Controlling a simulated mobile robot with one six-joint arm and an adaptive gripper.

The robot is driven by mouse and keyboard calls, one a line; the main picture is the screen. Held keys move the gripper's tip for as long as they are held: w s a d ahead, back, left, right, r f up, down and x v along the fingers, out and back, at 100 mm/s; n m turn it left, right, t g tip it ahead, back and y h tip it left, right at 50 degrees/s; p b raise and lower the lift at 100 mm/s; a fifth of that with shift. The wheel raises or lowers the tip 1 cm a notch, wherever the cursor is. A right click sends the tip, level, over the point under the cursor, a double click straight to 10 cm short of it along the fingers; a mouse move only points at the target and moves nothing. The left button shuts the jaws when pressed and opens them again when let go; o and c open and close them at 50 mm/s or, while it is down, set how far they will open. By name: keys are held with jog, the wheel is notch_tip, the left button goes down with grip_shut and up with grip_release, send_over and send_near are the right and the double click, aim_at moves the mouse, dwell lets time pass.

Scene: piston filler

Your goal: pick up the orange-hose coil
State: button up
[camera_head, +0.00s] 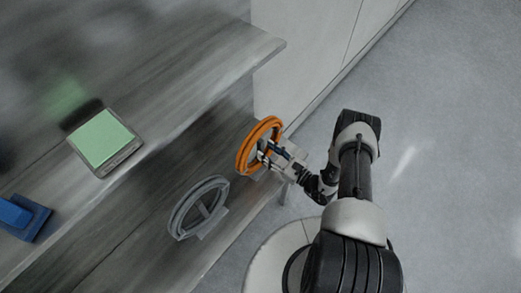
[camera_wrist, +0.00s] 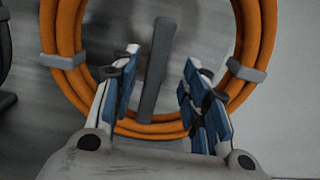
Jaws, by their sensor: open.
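The orange-hose coil (camera_head: 246,156) stands upright at the right end of the lower shelf in the head view. In the wrist view the orange-hose coil (camera_wrist: 68,38) fills most of the picture, with grey clips on its left and right sides. A grey upright bar (camera_wrist: 158,75) shows inside its ring. My gripper (camera_head: 267,152) is at the coil's right side. In the wrist view my gripper (camera_wrist: 160,85) is open, its blue-padded fingers either side of the grey bar, overlapping the coil's lower part. Whether the fingers touch anything cannot be told.
A grey coil (camera_head: 181,216) on a stand is left of the orange one; its dark edge (camera_wrist: 4,50) shows in the wrist view. A green-topped scale (camera_head: 104,139) and a blue object (camera_head: 22,218) sit on the upper surface (camera_head: 200,65). Open floor (camera_head: 450,150) lies right.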

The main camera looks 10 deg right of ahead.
aim_at(262, 150)
jog(key=shift+w+a+f, duration=0.15)
jog(key=shift+w+a, duration=0.85)
jog(key=shift+a, duration=0.15)
jog(key=shift+w+a+b, duration=0.25)
jog(key=shift+w+b, duration=0.05)
jog(key=shift+w, duration=0.1)
jog(key=shift+c, duration=0.4)
grip_shut()
